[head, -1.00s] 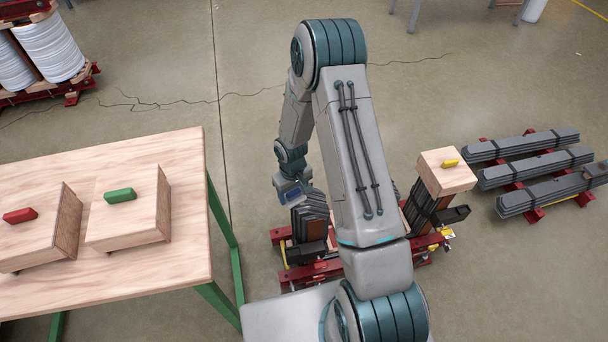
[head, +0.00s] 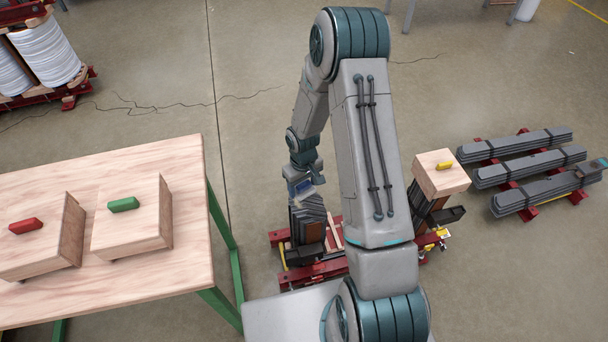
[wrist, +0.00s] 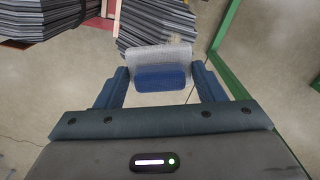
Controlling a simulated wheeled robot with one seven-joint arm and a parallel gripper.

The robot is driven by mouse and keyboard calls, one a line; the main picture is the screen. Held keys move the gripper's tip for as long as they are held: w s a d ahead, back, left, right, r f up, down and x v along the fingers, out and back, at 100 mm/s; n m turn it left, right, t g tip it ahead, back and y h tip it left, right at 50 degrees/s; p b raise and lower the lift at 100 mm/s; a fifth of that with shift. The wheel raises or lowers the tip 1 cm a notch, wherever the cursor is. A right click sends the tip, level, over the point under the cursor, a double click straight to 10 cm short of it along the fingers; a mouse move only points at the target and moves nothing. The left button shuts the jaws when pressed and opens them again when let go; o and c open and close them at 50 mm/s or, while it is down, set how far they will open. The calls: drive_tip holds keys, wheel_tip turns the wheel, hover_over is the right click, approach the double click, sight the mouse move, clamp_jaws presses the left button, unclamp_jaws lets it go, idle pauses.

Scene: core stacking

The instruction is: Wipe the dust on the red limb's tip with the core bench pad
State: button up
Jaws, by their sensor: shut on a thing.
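My gripper (wrist: 161,74) is shut on the blue grip of the pad (wrist: 163,55), a flat grey piece, in the wrist view. The pad lies over or just above the end of a dark laminated limb (wrist: 150,32); contact is unclear. A beige dusty patch (wrist: 178,40) shows by the pad's far edge. In the head view, my gripper (head: 303,185) is low over the top of the left upright limb (head: 308,222), with the pad hardly visible. No red marking shows on this limb. My arm hides the middle of the core.
A red frame (head: 300,277) holds the limbs. A wooden box with a yellow handle (head: 445,165) caps the right limb. Boxes with a red handle (head: 25,226) and a green handle (head: 123,204) sit on the table (head: 180,290). Lamination stacks (head: 520,172) lie at right.

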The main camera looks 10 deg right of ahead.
drive_tip(key=shift+r+p, duration=0.75)
drive_tip(key=shift+r, duration=0.7)
drive_tip(key=shift+f+b, duration=0.15)
drive_tip(key=shift+b, duration=0.2)
drive_tip(key=shift+w+f+b, duration=0.1)
drive_tip(key=shift+f+b, duration=0.05)
drive_tip(key=shift+b, duration=0.4)
drive_tip(key=b, duration=0.3)
drive_tip(key=shift+w+d+f, duration=0.1)
drive_tip(key=shift+f, duration=0.15)
drive_tip(key=shift+b, duration=1)
drive_tip(key=b, duration=0.2)
drive_tip(key=shift+r+b, duration=0.1)
drive_tip(key=shift+b, duration=0.25)
drive_tip(key=shift+s+r+b, duration=0.25)
drive_tip(key=shift+r+b, duration=0.05)
drive_tip(key=shift+b, duration=0.65)
drive_tip(key=shift+f, duration=0.15)
